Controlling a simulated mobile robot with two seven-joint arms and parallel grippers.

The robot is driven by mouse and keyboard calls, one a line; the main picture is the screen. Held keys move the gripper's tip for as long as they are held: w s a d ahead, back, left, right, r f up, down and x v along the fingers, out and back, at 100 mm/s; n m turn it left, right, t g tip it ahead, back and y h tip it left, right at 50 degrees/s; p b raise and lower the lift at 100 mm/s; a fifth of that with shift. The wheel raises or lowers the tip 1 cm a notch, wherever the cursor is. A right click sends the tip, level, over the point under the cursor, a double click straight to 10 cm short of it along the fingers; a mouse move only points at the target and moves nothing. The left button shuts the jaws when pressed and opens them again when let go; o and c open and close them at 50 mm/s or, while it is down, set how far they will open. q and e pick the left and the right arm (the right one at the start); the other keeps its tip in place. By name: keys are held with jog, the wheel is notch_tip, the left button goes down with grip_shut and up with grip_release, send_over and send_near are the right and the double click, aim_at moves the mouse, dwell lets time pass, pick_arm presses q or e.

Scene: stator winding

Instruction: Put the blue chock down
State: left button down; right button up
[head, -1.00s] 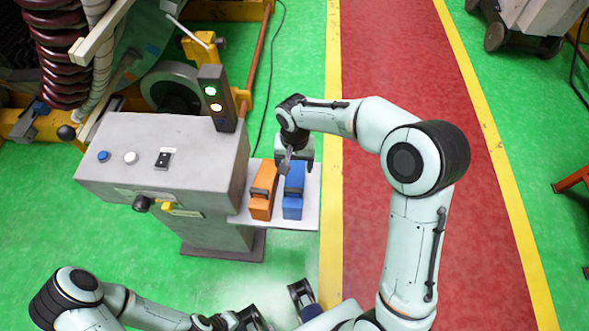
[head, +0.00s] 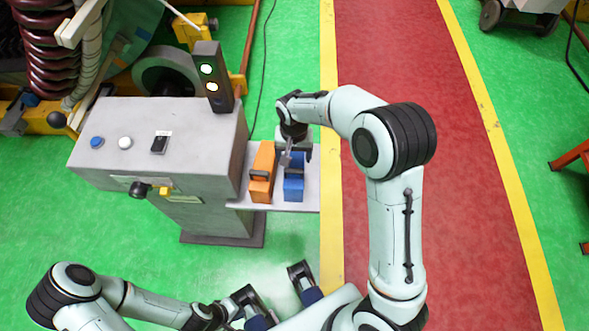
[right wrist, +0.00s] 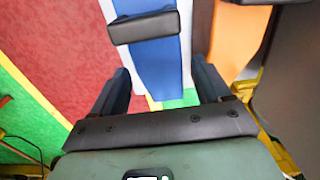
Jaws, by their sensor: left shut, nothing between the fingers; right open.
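The blue chock (head: 293,189) stands on the light shelf (head: 308,203) at the side of the grey control cabinet, beside the orange chock (head: 262,172). My right gripper (head: 296,152) is over the far part of the blue chock. In the right wrist view the right gripper (right wrist: 161,70) is open, with one finger on each side of the blue chock (right wrist: 158,65). A dark handle bar (right wrist: 143,27) crosses the chock's top. Whether the fingers touch it I cannot tell. My left gripper (head: 247,293) is shut and empty at the bottom, away from the shelf.
The grey cabinet (head: 160,180) with buttons and a signal light (head: 211,78) borders the shelf on the left. The orange chock (right wrist: 238,35) is close to the right finger in the wrist view. The red walkway (head: 400,60) to the right is clear.

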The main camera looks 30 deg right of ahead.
aim_at(294, 161)
notch_tip(294, 161, down, 6)
jog(key=shift+s+r+b, duration=0.15)
jog(key=shift+r+b, duration=0.1)
jog(key=shift+b, duration=0.1)
jog(key=shift+r, duration=0.1)
jog(key=c, duration=1.3)
notch_tip(294, 161, up, 20)
jog(key=p, duration=0.3)
jog(key=shift+c, duration=0.2)
jog(key=w+a+r+n+p, duration=0.3)
jog(key=w+a+r+p, duration=0.2)
jog(key=w, duration=0.4)
jog(key=shift+p, duration=0.7)
